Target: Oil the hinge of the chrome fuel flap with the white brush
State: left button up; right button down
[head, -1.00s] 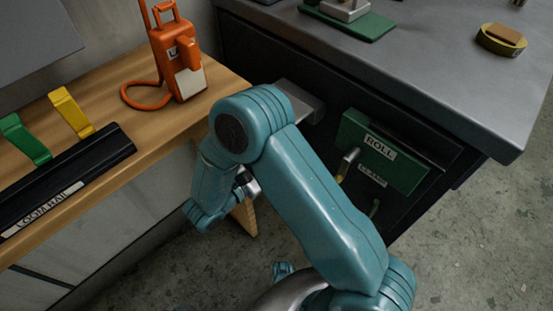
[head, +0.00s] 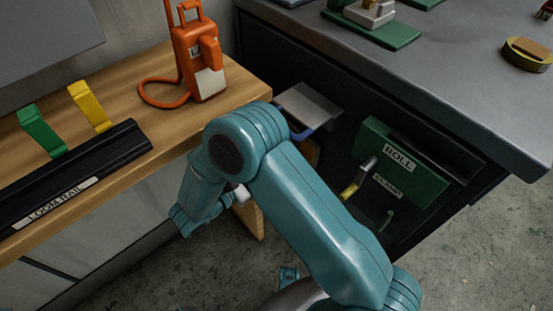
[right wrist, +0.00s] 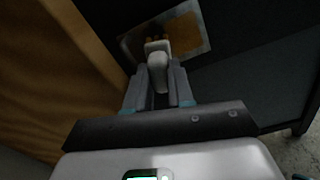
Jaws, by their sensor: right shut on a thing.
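The chrome fuel flap (head: 308,104) seems to be the grey plate standing out from the dark cabinet front in the head view, with a blue edge low on its left. My right arm partly covers that area, so I cannot make out the hinge. In the right wrist view my right gripper (right wrist: 158,88) is shut on the white brush (right wrist: 158,68). The brush's tan tip points toward a shiny plate (right wrist: 200,42) with an orange-tan patch, probably the flap; I cannot tell if they touch. A bit of white (head: 241,193) shows beside my arm in the head view. My left gripper is not in view.
A wooden bench (head: 150,165) at left holds an orange can (head: 197,55) with a hose and a black loom rail (head: 75,185). A green roll clamp box (head: 400,170) with a handle is on the cabinet front, right of the flap. A yellow round dish (head: 527,54) sits on the grey top.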

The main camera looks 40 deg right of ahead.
jog(key=shift+s+a+r, duration=0.1)
jog(key=shift+s+a, duration=0.1)
jog(key=shift+a, duration=0.55)
jog(key=shift+s+a, duration=0.15)
jog(key=shift+a, duration=0.65)
jog(key=shift+s+a+r, duration=0.1)
jog(key=shift+s+a, duration=0.1)
jog(key=shift+a, duration=0.55)
